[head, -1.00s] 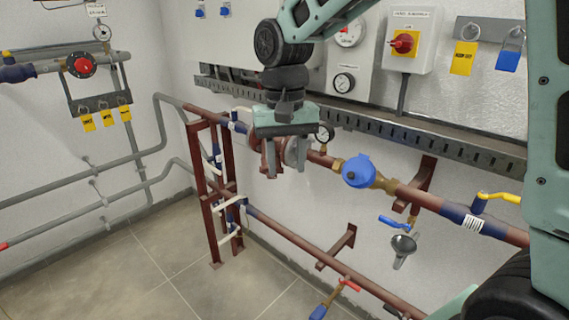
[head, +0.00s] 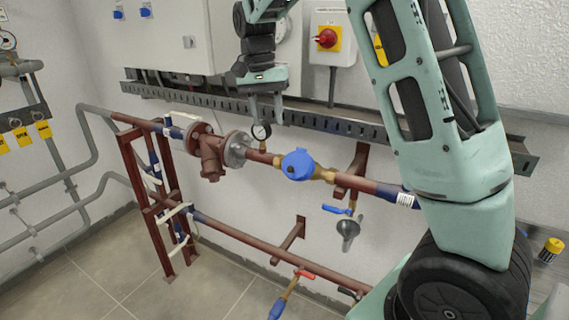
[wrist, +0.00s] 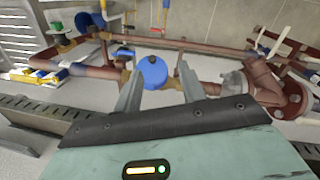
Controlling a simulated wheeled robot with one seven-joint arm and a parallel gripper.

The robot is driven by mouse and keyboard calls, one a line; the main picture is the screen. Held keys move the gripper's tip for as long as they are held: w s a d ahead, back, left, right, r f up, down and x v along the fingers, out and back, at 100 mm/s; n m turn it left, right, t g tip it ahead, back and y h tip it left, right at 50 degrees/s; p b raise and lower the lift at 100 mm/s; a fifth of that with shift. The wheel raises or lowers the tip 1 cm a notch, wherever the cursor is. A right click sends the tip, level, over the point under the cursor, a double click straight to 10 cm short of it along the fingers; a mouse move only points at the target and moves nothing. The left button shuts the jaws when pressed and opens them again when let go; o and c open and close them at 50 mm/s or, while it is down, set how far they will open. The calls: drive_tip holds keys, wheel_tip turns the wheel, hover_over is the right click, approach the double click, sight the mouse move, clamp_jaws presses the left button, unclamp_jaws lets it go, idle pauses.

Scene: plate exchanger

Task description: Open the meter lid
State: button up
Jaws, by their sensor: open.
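The water meter, with a blue round lid (head: 298,163), sits on the red-brown upper pipe in the head view. The lid looks shut. In the wrist view the lid (wrist: 153,72) shows beyond and between my fingers, well apart from them. My gripper (head: 266,120) is open and empty. In the head view it hangs above the pipe, up and left of the meter, near the wall rail. Its two fingers (wrist: 158,88) show spread in the wrist view.
A small gauge (head: 261,132) stands on the pipe by my gripper. A perforated metal rail (head: 330,122) runs along the wall behind. A flanged valve (head: 211,152) is left of the meter. A blue-handled tap (head: 337,209) and funnel (head: 347,230) are below right.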

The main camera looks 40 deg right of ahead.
drive_tip(key=d+r+m, duration=0.1)
drive_tip(key=d+m, duration=0.1)
drive_tip(key=d, duration=0.2)
drive_tip(key=p, duration=0.4)
approach(290, 167)
drive_tip(key=f, duration=0.6)
drive_tip(key=s+f, duration=0.1)
drive_tip(key=f, duration=0.2)
drive_tip(key=shift+s+d+f, duration=0.1)
drive_tip(key=shift+d, duration=0.1)
clamp_jaws()
